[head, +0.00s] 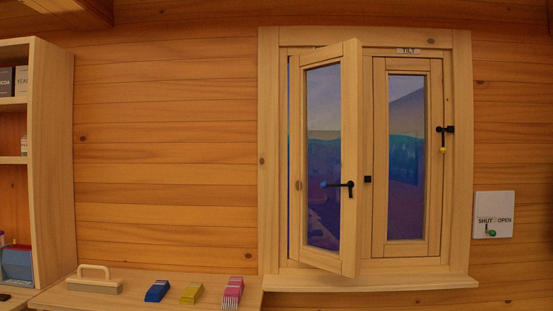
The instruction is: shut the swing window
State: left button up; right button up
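The swing window's left sash (350,118) stands open in the head view, swung out from its frame (268,150) toward me, with a gap along its left side. A black handle (345,186) sits on its right stile, lying level with its lever to the left and a blue tip. The right sash (434,110), under a label reading TILT, looks closed in the same frame. Its black handle (445,135) hangs down with a yellow tip. Neither of my grippers shows in this view.
A white panel (494,205) marked SHUT and OPEN, with a green knob, is on the wall at right. A sill (370,283) juts below the window. A bench (130,290) at lower left holds a float-like tool and coloured blocks. Shelves (52,150) stand at far left.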

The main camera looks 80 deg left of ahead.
aim_at(348, 54)
jog(key=u, duration=2.25)
